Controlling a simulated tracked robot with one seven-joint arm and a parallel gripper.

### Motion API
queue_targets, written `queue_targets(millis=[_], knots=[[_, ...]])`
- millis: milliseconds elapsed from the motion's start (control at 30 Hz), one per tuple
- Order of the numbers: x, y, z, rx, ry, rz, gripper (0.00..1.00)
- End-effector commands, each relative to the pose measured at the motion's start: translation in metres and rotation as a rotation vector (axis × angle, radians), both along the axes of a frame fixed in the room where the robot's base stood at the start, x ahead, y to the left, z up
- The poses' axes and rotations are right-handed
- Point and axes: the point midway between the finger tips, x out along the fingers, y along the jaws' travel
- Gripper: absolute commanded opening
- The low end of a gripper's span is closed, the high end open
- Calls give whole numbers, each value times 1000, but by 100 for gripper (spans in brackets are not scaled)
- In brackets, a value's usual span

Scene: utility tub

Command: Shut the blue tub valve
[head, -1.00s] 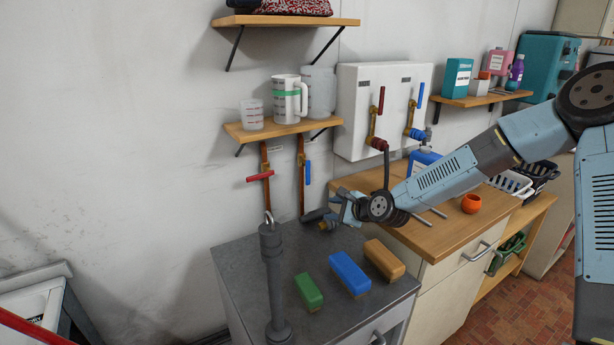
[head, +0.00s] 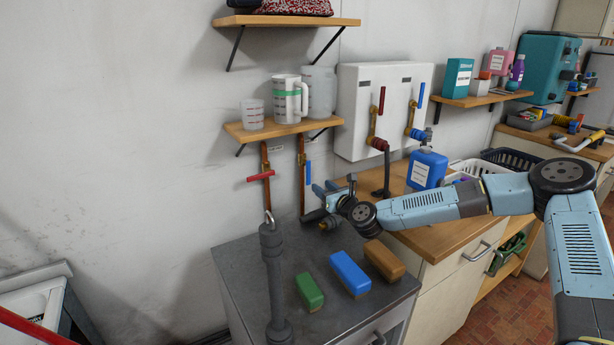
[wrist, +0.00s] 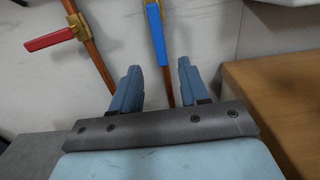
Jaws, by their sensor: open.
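The blue tub valve lever (head: 308,171) sits on the right copper pipe (head: 302,190) on the wall, below the small shelf. It hangs vertically, in line with the pipe. In the wrist view the blue lever (wrist: 156,32) is up ahead, above the gap between my fingertips. My gripper (head: 325,188) is open and empty, in front of the wall just below and right of the lever. Its two fingers (wrist: 156,72) point toward the wall in the wrist view, apart from the lever. The lower pipe shows between them.
A red lever (head: 261,176) lies crosswise on the left pipe (wrist: 98,60). The grey tub top (head: 240,262) carries green, blue and brown blocks and a grey post (head: 271,285). A wooden counter (head: 440,236) is to the right. The small shelf (head: 280,128) overhangs the valves.

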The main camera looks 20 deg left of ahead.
Motion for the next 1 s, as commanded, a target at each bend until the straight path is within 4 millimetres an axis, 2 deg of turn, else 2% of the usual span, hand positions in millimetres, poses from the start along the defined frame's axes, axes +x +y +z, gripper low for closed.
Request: queue_targets(millis=[400, 600, 800, 1000], knots=[[48, 57, 1, -2, -4, 0, 45], [66, 78, 0, -2, -2, 1, 45], [75, 88, 0, -2, -2, 1, 45], [77, 90, 0, -3, -2, 1, 45]])
